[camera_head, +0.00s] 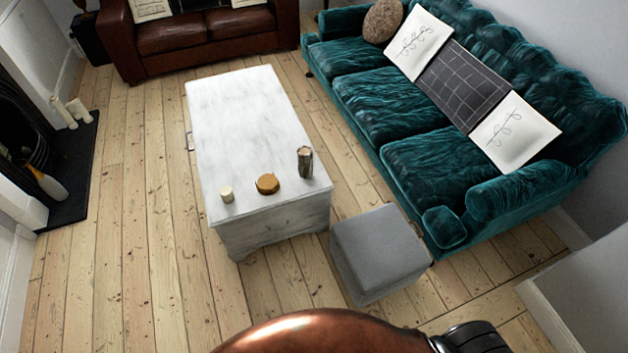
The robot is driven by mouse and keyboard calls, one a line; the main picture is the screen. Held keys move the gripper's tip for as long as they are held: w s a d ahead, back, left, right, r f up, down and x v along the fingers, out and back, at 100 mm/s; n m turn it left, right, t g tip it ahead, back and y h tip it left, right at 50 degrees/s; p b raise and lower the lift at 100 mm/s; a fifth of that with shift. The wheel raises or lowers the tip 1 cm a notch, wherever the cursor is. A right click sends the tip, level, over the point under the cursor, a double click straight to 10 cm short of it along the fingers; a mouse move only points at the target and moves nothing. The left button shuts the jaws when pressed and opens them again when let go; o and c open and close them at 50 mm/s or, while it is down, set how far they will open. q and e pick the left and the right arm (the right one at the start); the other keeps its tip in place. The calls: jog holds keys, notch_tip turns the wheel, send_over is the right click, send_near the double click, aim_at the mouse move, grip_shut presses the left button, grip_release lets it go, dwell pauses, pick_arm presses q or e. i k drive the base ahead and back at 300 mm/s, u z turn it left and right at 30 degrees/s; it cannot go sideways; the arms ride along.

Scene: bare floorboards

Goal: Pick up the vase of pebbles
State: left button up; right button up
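A small dark upright cylinder (305,162) stands near the right front corner of the white chest (237,110). It looks like a jar or vase with a paler front, but it is too small to tell whether it holds pebbles. A short cream cylinder (227,194) and a round orange-brown object (267,184) stand to its left on the same top. Neither of my grippers can be made out.
A grey cube stool (380,250) stands close to the chest's right front corner. A teal sofa (405,155) is on the right, a brown leather sofa (205,35) behind. Floorboards left of the chest are clear.

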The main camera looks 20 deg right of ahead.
aim_at(305, 149)
jog(key=z, duration=0.1)
jog(key=k, duration=0.45)
jog(key=u, duration=1.2)
jog(key=i, duration=1.6)
jog(key=z, duration=0.2)
